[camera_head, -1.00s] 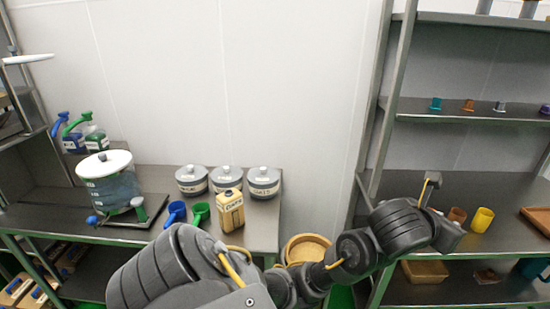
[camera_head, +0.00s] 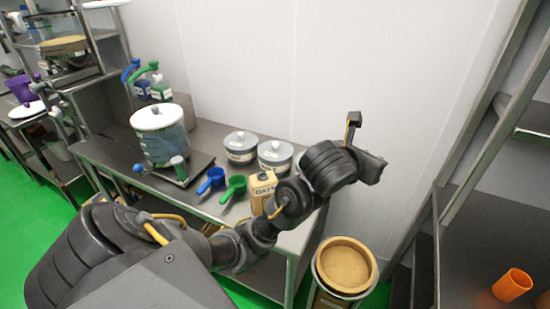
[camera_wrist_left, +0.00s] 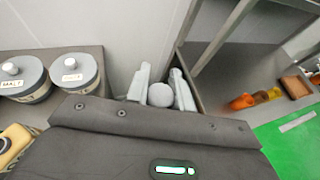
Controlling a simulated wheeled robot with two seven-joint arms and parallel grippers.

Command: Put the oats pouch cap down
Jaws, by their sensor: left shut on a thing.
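The oats pouch (camera_head: 262,188) is a beige jug-like container on the steel table, partly hidden behind my left arm. Its yellowish edge also shows at the left of the left wrist view (camera_wrist_left: 14,141). My left gripper (camera_head: 374,168) is raised to the right of the table; its fingertips are not clear in the head view. In the left wrist view my left gripper (camera_wrist_left: 161,88) has its two pale fingers on either side of a small round grey cap (camera_wrist_left: 160,95), shut on it. My right gripper is not in view.
Lidded grey jars (camera_head: 275,156), blue (camera_head: 212,179) and green (camera_head: 234,188) scoops and a white-lidded dispenser (camera_head: 160,134) stand on the table. A round bin (camera_head: 346,264) with a tan top stands beyond its right end. A shelf unit with an orange cup (camera_head: 512,285) is at right.

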